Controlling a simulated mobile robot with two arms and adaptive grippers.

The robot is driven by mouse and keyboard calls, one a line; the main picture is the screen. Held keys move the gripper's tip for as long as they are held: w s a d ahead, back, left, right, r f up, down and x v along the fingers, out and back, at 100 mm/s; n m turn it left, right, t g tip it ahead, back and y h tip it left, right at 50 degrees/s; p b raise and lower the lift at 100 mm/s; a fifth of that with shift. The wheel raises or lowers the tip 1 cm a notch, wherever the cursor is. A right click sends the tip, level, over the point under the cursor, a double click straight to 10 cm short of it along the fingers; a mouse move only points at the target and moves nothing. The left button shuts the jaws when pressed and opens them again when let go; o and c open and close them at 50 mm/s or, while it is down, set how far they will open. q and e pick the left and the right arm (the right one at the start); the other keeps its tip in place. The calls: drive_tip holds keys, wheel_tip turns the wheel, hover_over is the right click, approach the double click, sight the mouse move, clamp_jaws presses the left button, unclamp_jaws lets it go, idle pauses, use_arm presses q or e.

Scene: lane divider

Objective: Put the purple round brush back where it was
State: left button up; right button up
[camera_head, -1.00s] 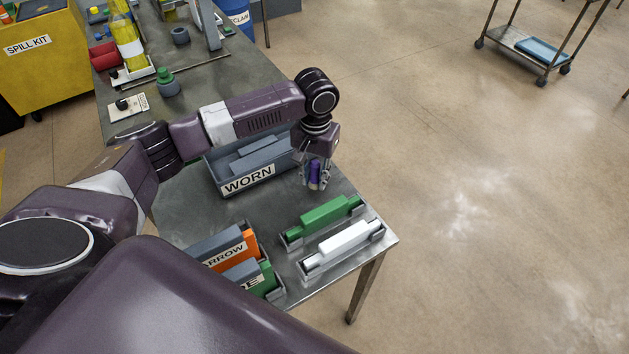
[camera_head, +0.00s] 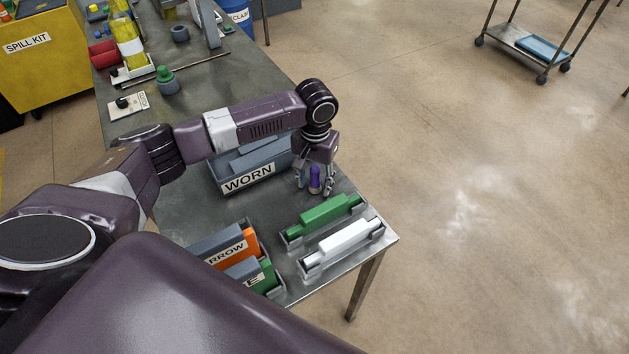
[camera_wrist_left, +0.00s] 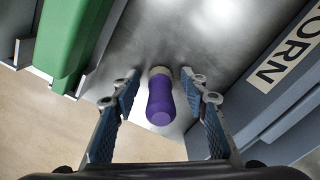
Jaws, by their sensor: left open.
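The purple round brush (camera_head: 315,178) stands upright on the metal table, between the WORN box and the green block. It also shows in the left wrist view (camera_wrist_left: 160,98), with a pale base under its purple body. My left gripper (camera_head: 314,188) is open around the brush. In the left wrist view its blue-padded fingers (camera_wrist_left: 160,92) stand on both sides of the brush, with a gap on each side. My right gripper is not in view.
The grey WORN box (camera_head: 228,180) stands left of the brush. A green block (camera_head: 326,212) and a white block (camera_head: 345,240) lie in holders in front. Labelled holders with an orange block (camera_head: 238,252) stand front left. The table's right edge is close.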

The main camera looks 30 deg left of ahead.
use_arm(q)
wheel_tip(320, 180, up, 11)
drive_tip(key=shift+w+d+b, duration=0.1)
drive_tip(key=shift+b, duration=0.9)
drive_tip(key=shift+r, duration=0.6)
